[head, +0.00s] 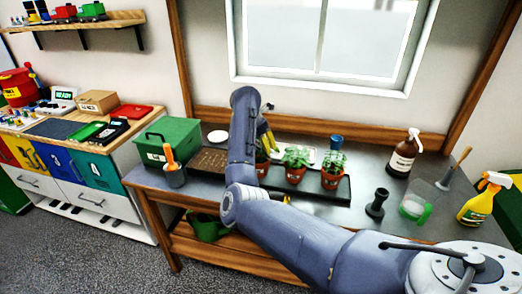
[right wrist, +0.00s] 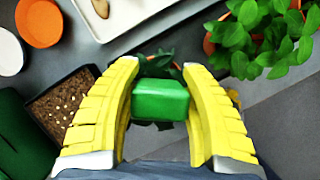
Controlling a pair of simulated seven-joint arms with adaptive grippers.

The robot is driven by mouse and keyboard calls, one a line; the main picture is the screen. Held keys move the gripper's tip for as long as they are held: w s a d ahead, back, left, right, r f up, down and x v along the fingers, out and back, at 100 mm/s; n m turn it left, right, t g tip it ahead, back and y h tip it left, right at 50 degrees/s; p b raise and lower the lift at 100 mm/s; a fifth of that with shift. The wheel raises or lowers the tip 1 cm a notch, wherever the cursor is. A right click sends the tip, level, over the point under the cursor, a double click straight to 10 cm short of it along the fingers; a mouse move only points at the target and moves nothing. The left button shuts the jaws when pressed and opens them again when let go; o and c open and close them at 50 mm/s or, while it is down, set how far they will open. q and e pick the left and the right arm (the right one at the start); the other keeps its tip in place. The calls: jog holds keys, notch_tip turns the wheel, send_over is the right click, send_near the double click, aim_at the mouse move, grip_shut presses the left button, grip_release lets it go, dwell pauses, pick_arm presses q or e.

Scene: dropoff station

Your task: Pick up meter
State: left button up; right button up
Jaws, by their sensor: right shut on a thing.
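My right gripper (head: 266,136) is over the potting bench, at the left end of the row of potted plants; its arm crosses the middle of the head view. In the right wrist view its yellow fingers (right wrist: 160,70) are closed on both sides of a green, block-shaped head (right wrist: 160,99), which looks like the meter. Whatever lies below that head is hidden. The meter cannot be made out in the head view, where the hand and arm cover that spot. My left gripper is not in view.
Potted plants (head: 296,157) stand in a dark tray (head: 340,190) beside the gripper. A seed tray (head: 209,160) and green box (head: 168,142) are to the left. A brown bottle (head: 404,152), measuring jug (head: 416,207) and yellow spray bottle (head: 483,200) stand at the right.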

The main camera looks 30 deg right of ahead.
dwell(0.3)
jog(key=shift+r, duration=13.45)
